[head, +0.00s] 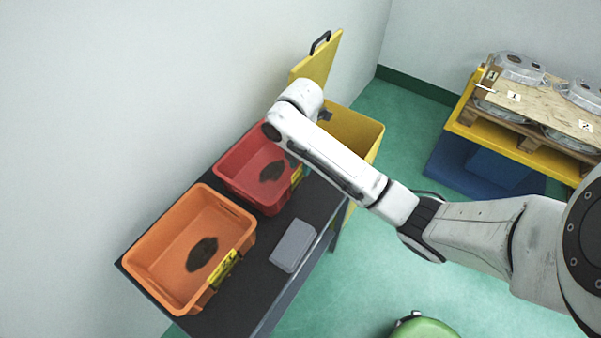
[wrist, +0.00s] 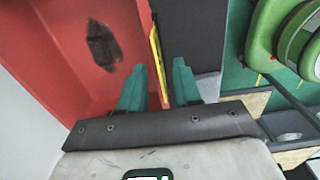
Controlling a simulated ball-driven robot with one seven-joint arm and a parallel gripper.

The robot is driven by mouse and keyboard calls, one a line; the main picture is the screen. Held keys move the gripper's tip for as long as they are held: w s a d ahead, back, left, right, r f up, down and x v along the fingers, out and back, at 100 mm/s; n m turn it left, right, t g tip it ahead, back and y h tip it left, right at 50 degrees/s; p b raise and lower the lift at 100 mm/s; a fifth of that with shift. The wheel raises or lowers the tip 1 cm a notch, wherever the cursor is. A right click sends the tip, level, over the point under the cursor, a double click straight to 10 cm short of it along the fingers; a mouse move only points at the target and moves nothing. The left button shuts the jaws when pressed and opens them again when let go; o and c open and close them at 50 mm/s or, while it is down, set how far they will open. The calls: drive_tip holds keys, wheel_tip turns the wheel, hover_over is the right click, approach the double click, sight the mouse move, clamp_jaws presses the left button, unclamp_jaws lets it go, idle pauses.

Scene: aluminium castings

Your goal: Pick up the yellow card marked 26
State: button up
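A yellow card (head: 297,177) is on the front side of the red bin (head: 236,165). Another yellow card (head: 224,268) is on the orange bin (head: 172,240). The markings are too small to read in the head view, so I cannot tell which is 26. In the wrist view my gripper (wrist: 159,68) is open, its two teal fingers apart. The red bin's card (wrist: 156,62) stands nearly edge-on between them, with gaps visible on both sides. The gripper is hidden behind my arm in the head view.
Both bins stand on a dark bench (head: 262,262) beside a grey box (head: 293,246). A yellow container (head: 357,131) with a raised lid (head: 318,63) stands beyond. A pallet of castings (head: 530,100) is at the upper right. Green floor lies right of the bench.

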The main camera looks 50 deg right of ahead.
drive_tip(key=shift+f, duration=0.3)
drive_tip(key=shift+c, duration=0.3)
clamp_jaws()
